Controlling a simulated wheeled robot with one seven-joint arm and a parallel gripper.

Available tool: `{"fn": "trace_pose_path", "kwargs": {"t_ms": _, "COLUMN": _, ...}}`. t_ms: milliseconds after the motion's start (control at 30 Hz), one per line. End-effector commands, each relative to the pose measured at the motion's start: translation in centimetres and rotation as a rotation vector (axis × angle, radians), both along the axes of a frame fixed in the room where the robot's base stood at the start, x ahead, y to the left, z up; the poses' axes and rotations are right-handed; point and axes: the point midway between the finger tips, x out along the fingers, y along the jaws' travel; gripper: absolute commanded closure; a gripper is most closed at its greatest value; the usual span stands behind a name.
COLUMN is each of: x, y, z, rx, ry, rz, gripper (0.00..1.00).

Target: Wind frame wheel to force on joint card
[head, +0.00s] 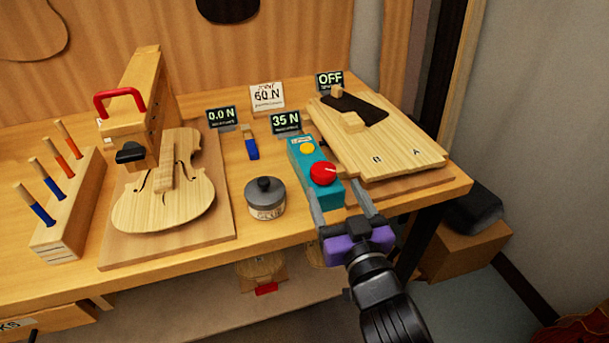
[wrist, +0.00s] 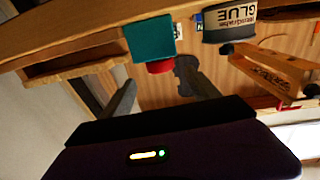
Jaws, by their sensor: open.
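The joint card (head: 267,97) is a white card reading 60 N, standing at the back of the bench. A teal box (head: 303,154) stands at the front edge with a yellow button and a red round knob (head: 323,173) on top. I cannot tell whether this knob is the frame wheel. In the wrist view the teal box (wrist: 150,38) and red knob (wrist: 160,68) show just beyond my fingertips. My gripper (head: 335,191) is open and empty, its fingers spread at the near end of the box. Displays read 0.0 N (head: 221,117), 35 N (head: 286,123) and OFF (head: 330,80).
A violin body (head: 165,205) lies on a board at left, below a wooden frame with a red handle (head: 119,98). A glue pot (head: 265,200) stands left of the box. A pale wooden plate (head: 375,145) lies at right.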

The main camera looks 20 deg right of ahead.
Motion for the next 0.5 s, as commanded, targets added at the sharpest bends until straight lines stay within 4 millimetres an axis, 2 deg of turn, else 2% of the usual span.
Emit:
{"fn": "trace_pose_path", "kwargs": {"t_ms": 167, "x": 1.4, "y": -0.1, "z": 0.1, "rx": 0.017, "ry": 0.003, "rz": 0.0, "gripper": 0.3}}
{"fn": "trace_pose_path", "kwargs": {"t_ms": 500, "x": 6.3, "y": -0.4, "z": 0.1, "rx": 0.017, "ry": 0.002, "rz": 0.001, "gripper": 0.3}}
